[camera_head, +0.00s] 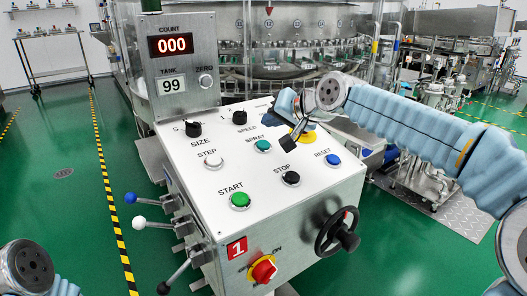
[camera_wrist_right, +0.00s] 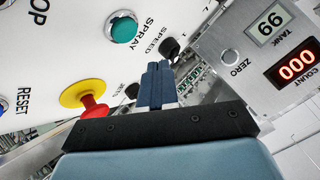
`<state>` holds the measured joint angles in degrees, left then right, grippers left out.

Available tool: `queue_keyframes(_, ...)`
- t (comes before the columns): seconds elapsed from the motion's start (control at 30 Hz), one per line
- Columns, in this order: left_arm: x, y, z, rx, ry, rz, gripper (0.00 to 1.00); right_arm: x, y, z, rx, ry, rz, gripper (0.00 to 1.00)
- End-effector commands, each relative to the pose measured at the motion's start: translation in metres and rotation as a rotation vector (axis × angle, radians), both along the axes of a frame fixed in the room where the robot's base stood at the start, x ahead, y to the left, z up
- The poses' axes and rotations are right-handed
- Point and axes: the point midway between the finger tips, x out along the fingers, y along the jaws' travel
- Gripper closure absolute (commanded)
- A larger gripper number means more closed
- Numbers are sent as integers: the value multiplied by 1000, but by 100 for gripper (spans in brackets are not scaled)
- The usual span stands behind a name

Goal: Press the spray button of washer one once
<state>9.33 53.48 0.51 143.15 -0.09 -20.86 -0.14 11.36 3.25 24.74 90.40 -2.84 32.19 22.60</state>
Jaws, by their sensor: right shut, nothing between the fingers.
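The washer one panel (camera_head: 210,185) is a white sloped box with a red "1" label (camera_head: 237,249) on its front. The teal spray button (camera_head: 262,146) sits in the panel's upper middle; it also shows in the right wrist view (camera_wrist_right: 124,28), uncovered. My right gripper (camera_head: 287,146) is above the panel, just right of the spray button in the head view. Its dark blue fingers are shut and empty in the right wrist view (camera_wrist_right: 155,75), and they appear apart from the button. The count display (camera_head: 171,45) reads 000. My left gripper is out of view.
Near spray are the speed knob (camera_head: 239,117), black stop button (camera_head: 291,178), blue reset button (camera_head: 333,160), white step button (camera_head: 213,160) and green start button (camera_head: 240,200). A red knob on a yellow base (camera_wrist_right: 88,100) is close to my right gripper. The tank display (camera_head: 171,84) reads 99.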

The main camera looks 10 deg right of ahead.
Motion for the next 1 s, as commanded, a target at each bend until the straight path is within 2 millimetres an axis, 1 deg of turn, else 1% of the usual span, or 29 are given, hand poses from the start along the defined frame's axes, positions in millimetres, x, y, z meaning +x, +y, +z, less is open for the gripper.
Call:
queue_keyframes(0.03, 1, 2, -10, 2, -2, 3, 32, 2, 1, -13, 0, 2, 1, 100)
queue_keyframes(0.1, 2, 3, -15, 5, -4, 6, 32, 4, 2, -22, -1, 2, 1, 100)
queue_keyframes(0.2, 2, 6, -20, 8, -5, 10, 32, 7, 2, -31, -1, 1, 0, 100)
queue_keyframes(0.3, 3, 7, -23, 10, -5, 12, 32, 8, 3, -35, -1, 0, -1, 100)
queue_keyframes(1.0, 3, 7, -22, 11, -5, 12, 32, 9, 3, -35, -1, 0, -1, 100)
